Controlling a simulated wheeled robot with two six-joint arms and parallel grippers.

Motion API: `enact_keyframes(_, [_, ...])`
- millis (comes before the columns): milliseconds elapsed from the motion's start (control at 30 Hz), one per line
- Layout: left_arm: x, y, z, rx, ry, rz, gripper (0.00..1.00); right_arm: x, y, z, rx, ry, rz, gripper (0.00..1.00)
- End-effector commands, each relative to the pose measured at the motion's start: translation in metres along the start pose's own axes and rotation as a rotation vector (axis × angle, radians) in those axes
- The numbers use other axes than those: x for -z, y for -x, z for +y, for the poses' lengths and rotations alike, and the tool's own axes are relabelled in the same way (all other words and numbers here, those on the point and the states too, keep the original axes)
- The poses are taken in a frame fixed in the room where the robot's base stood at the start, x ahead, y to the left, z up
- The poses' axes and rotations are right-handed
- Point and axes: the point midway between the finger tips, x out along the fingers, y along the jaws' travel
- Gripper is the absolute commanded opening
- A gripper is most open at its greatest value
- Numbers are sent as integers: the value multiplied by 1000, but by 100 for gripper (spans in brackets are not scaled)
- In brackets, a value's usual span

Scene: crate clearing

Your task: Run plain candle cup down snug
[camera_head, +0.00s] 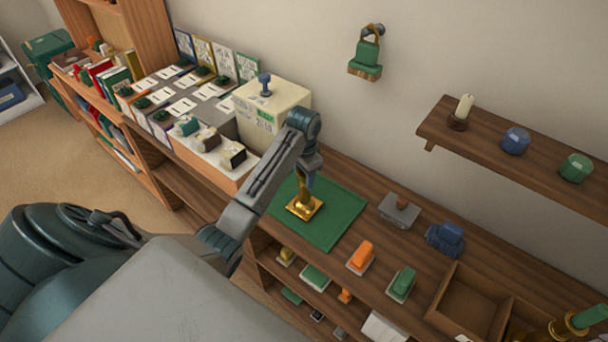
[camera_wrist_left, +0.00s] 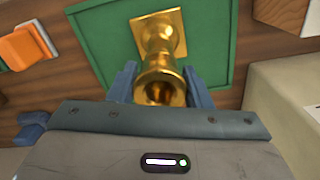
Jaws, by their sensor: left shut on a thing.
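A brass candlestick with a square base (camera_head: 304,207) stands on a green mat (camera_head: 335,222) on the wooden counter. In the left wrist view its plain, round, open candle cup (camera_wrist_left: 160,82) is nearest the camera, with the square base (camera_wrist_left: 163,32) behind it on the mat. My left gripper (camera_head: 308,184) is above the base, its fingers on both sides of the cup in the left wrist view (camera_wrist_left: 160,90), shut on it. The joint between cup and stem cannot be made out. My right gripper is not in view.
A cream box (camera_head: 290,98) is behind left. A wall shelf (camera_head: 540,158) holds a candle. An open wooden tray (camera_head: 455,318) is at the right.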

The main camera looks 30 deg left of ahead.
Motion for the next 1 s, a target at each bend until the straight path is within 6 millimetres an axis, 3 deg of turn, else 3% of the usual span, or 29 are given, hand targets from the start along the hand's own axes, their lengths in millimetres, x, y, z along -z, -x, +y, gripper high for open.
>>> enact_keyframes(133, [0, 0, 0, 0, -180, 0, 32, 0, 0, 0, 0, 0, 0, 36])
enact_keyframes(300, [0, 0, -1, 0, -281, 0, 32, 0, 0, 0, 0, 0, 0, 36])
enact_keyframes(500, [0, 0, -1, 0, -285, 0, 32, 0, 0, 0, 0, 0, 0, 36])
enact_keyframes(533, [0, 0, -1, 0, -284, 0, 47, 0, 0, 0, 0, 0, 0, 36])
enact_keyframes(600, [0, 0, -1, 0, -284, 0, 56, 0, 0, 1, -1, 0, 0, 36])
enact_keyframes(867, [0, 0, -1, 0, -277, 0, 56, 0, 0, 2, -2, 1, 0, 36])
enact_keyframes(1000, [0, 0, 0, 0, -165, 0, 56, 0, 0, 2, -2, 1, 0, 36])
